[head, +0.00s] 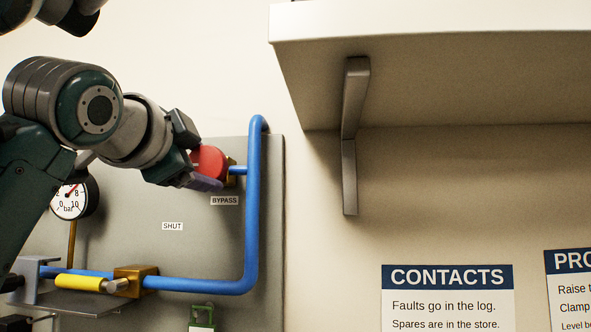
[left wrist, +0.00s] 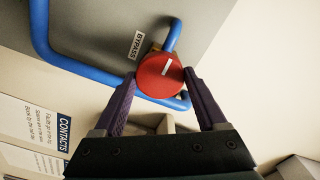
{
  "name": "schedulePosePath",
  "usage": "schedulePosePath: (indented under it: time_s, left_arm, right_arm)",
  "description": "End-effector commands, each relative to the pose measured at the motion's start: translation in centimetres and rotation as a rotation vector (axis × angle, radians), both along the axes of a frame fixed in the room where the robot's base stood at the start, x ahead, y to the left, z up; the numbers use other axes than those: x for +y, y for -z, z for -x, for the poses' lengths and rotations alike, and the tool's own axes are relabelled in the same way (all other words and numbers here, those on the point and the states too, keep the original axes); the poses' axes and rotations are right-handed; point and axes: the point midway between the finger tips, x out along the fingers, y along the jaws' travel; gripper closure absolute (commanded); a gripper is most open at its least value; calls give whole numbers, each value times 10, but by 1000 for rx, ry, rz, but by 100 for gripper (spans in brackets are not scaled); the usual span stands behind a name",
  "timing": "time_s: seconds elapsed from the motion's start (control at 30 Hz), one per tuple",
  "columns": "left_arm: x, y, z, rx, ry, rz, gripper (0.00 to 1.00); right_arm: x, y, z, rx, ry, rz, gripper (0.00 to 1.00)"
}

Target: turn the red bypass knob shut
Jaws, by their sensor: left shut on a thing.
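The red bypass knob (head: 209,161) sits on a brass valve body (head: 236,172) on the blue pipe, above the BYPASS label (head: 225,201). The knob also shows in the left wrist view (left wrist: 160,77), face on, with a white pointer line slanting across its upper right part. My left gripper (head: 203,166) is shut on the knob, its purple fingers on either side of the rim. In the left wrist view the two fingertips (left wrist: 161,76) flank the knob. My right gripper is not in view.
A blue pipe (head: 253,200) runs down the grey panel to a brass valve with a yellow lever (head: 80,283). A pressure gauge (head: 75,197) is behind my left arm. A SHUT label (head: 173,226) is below the knob. A shelf (head: 430,82) with a bracket juts out right.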

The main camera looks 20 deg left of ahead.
Motion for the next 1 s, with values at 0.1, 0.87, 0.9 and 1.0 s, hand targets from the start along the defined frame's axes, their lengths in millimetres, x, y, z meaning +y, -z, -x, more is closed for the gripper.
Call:
schedulePosePath:
  time_s: [0.1, 0.87, 0.9, 1.0]
  left_arm:
    - [0, 0, 0, 0, 1, 2, 93]
    - [0, 1, 0, -569, -4, 2343, 93]
    - [0, 1, 0, -587, -4, 2419, 93]
    - [0, 1, 0, -637, -3, 2619, 93]
  right_arm:
    - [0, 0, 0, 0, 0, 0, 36]
    - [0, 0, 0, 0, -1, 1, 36]
    - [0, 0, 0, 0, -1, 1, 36]
    - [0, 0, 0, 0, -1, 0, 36]
